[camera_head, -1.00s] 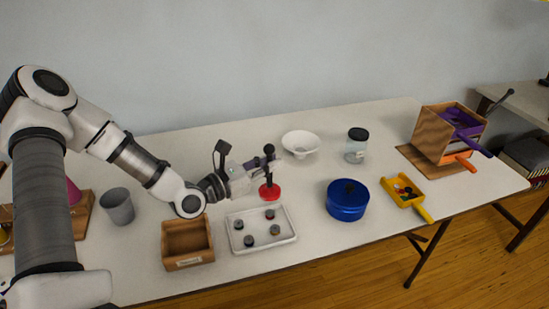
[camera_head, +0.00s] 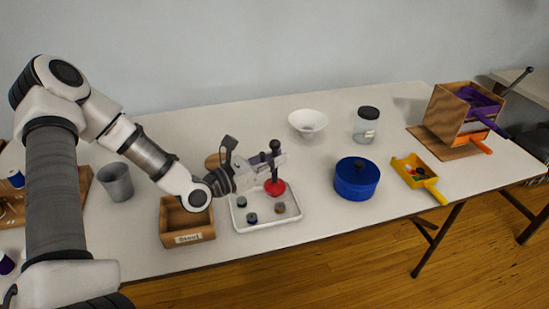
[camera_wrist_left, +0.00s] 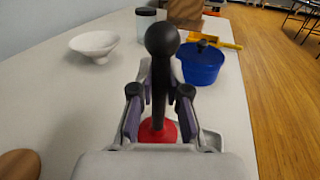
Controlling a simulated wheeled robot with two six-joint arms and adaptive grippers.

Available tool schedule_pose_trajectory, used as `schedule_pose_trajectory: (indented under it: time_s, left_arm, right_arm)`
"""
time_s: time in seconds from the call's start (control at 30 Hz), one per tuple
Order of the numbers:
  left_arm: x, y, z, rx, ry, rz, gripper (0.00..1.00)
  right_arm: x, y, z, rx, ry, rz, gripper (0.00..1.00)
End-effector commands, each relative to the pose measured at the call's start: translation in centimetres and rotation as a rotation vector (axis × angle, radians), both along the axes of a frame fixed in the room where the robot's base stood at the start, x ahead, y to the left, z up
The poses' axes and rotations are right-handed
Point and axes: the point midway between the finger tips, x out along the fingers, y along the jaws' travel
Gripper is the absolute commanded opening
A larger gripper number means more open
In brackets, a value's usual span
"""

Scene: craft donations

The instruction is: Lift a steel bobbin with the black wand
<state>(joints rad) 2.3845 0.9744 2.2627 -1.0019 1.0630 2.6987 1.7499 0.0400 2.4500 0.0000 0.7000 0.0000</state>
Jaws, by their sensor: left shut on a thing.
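My left gripper (camera_head: 272,160) is shut on the black wand (camera_head: 274,146), which has a round knob on top and a red disc (camera_head: 275,188) at its foot. The wand is upright, its disc over the back right part of the white tray (camera_head: 266,226); I cannot tell whether it touches anything below. Three small bobbins show in the tray: one at back left (camera_head: 242,202), one in front (camera_head: 252,218), one at right (camera_head: 280,208). In the left wrist view the knob (camera_wrist_left: 162,38) stands between the fingers, the red disc (camera_wrist_left: 158,131) below. My right gripper is out of view.
A labelled wooden box (camera_head: 187,239) stands left of the tray, a grey cup (camera_head: 116,183) farther left. A blue pot (camera_head: 356,180) is at right, a white bowl (camera_head: 308,122) and a jar (camera_head: 366,126) behind. A yellow scoop (camera_head: 414,170) lies farther right.

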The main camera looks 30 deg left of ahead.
Motion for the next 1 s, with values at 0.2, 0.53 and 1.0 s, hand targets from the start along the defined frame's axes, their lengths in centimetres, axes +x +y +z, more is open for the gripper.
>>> schedule_pose_trajectory:
  time_s: [0.2,0.53,1.0]
  left_arm:
    - [0.0,0.0,0.1,0.000,-0.001,0.000,0.00]
    - [0.0,0.0,0.7,0.000,-0.002,0.000,0.00]
    - [0.0,0.0,5.3,0.000,-0.001,0.000,0.00]
  right_arm:
    - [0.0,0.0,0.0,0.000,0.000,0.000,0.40]
    - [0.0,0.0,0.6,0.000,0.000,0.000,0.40]
    - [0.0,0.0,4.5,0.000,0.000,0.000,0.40]
